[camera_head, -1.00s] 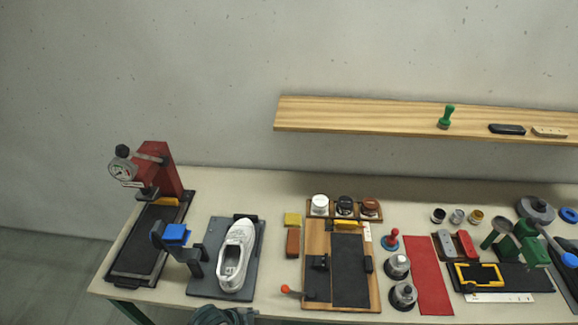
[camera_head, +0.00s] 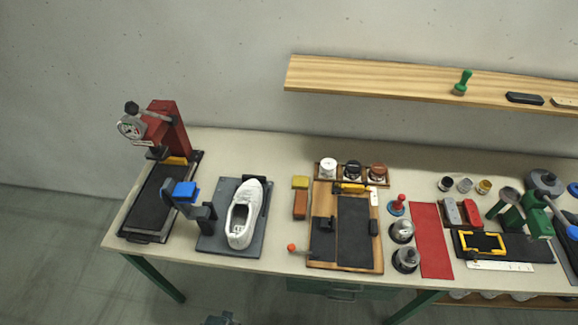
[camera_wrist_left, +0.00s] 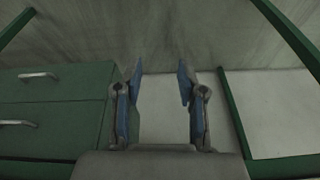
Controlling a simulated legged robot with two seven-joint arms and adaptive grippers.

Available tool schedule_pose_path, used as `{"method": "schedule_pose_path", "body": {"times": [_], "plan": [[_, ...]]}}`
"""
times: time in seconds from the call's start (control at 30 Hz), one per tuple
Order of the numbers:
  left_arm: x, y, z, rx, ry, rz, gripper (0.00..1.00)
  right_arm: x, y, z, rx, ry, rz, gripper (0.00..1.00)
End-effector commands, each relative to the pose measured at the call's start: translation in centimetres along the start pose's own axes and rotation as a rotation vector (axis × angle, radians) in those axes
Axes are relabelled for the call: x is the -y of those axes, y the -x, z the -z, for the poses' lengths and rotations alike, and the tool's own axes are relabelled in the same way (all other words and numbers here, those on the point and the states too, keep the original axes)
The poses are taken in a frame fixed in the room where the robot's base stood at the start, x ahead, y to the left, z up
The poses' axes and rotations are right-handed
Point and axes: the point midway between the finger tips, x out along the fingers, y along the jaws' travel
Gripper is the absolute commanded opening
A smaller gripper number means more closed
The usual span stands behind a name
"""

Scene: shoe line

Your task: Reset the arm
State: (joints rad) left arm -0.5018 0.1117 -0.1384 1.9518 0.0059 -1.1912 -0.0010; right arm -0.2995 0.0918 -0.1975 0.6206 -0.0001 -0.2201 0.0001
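My left gripper (camera_wrist_left: 160,82) shows in the left wrist view with its two blue-padded fingers apart and nothing between them. It faces the space under the workbench. In the head view only a small dark part of my arm shows at the bottom edge, left of centre. My right gripper is in neither view. A white shoe (camera_head: 243,222) rests on a dark plate fixture (camera_head: 210,242) on the left part of the workbench (camera_head: 290,155), away from any gripper.
A red press with gauge (camera_head: 168,128) stands at the bench's left end. A wooden board (camera_head: 315,262), tins, a red mat (camera_head: 430,240) and green tools (camera_head: 538,223) fill the rest. Green drawers (camera_wrist_left: 50,115) and bench legs are near my left gripper. A wall shelf (camera_head: 400,85) hangs above.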

Motion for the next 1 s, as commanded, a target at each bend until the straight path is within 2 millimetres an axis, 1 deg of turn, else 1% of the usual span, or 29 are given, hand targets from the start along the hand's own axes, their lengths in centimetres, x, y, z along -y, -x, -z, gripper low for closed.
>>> {"method": "schedule_pose_path", "body": {"times": [0.03,0.07,0.1,0.13,0.17,0.2,0.27,0.3,0.37,0.4,0.5,0.6,0.63,0.7,0.77,1.0], "plan": [[-0.2,-2.5,-1.1,0.018,-0.002,-0.002,0.40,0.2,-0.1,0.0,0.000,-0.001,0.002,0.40],[-0.3,-4.1,-1.9,0.025,-0.004,-0.002,0.40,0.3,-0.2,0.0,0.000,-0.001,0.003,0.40],[-0.4,-6.3,-3.2,0.037,-0.006,-0.003,0.40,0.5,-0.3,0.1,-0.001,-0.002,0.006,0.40],[-0.6,-7.9,-4.2,0.045,-0.008,-0.004,0.40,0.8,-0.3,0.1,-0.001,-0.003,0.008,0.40],[-0.6,-9.6,-5.5,0.054,-0.010,-0.005,0.40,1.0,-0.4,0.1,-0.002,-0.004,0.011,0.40],[-0.8,-11.7,-7.2,0.065,-0.012,-0.006,0.40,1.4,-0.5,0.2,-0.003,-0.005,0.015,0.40],[-0.9,-14.5,-10.1,0.083,-0.016,-0.009,0.40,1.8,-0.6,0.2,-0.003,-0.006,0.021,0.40],[-1.0,-16.1,-12.0,0.093,-0.019,-0.010,0.40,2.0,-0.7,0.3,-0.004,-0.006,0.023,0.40],[-1.2,-18.1,-15.1,0.108,-0.023,-0.011,0.40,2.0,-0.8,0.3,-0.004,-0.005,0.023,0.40],[-1.2,-19.2,-17.1,0.117,-0.025,-0.012,0.40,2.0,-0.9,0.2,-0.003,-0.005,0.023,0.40],[-1.2,-20.9,-21.5,0.137,-0.030,-0.014,0.40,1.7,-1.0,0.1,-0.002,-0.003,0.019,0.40],[-1.1,-21.6,-24.6,0.149,-0.034,-0.015,0.40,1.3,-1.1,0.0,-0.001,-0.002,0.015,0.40],[-1.1,-21.7,-25.3,0.152,-0.035,-0.015,0.40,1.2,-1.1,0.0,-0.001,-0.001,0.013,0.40],[-1.1,-21.8,-26.3,0.155,-0.037,-0.016,0.40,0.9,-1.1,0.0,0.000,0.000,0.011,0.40],[-1.1,-21.8,-26.8,0.157,-0.038,-0.016,0.40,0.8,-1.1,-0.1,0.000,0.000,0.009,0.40],[-1.1,-21.8,-27.0,0.157,-0.038,-0.016,0.40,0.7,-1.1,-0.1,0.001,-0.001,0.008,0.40]]}}
